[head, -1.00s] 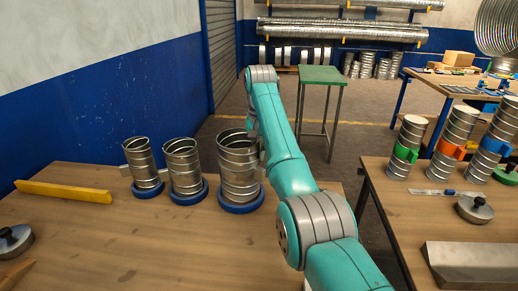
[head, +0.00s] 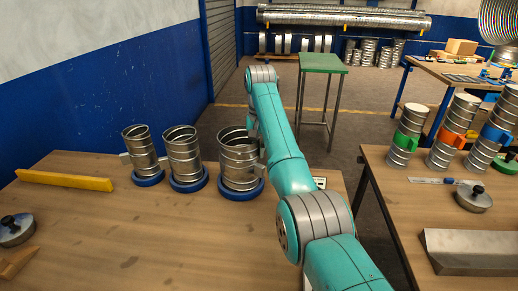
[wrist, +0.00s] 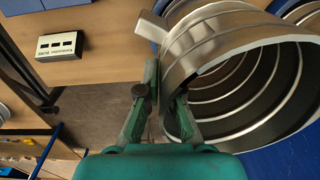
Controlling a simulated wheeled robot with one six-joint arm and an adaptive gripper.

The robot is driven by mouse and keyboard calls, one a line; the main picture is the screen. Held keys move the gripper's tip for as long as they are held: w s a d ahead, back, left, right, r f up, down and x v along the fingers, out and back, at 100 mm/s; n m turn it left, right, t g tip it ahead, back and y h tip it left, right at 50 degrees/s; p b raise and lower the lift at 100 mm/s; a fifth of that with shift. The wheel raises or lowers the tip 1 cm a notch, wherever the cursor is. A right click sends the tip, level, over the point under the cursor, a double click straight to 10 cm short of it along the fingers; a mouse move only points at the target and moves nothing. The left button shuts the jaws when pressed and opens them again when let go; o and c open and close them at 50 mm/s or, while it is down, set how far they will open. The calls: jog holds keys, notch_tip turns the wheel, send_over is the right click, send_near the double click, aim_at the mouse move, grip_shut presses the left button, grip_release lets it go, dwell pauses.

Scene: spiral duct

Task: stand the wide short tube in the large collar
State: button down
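The wide short tube (head: 239,160) is ribbed bare metal. It stands upright within the large blue collar (head: 243,194), the rightmost of three collars on the left table. My gripper (head: 260,146) is at the tube's upper right side, mostly hidden by my arm. In the wrist view, my gripper (wrist: 164,100) has one finger inside the open tube (wrist: 203,45) and one outside, shut on its wall. A metal tab sticks out from the tube's side. The tube's seated bottom edge is hidden.
Two narrower tubes (head: 184,155) (head: 141,151) stand in blue collars just left. A yellow bar (head: 65,180) and a lidded weight (head: 15,230) lie farther left. A small labelled box (wrist: 62,46) is near the table's edge. The table's front is clear.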

jog(key=c, duration=1.2)
grip_release()
jog(key=shift+c, duration=0.2)
jog(key=shift+r, duration=3.75)
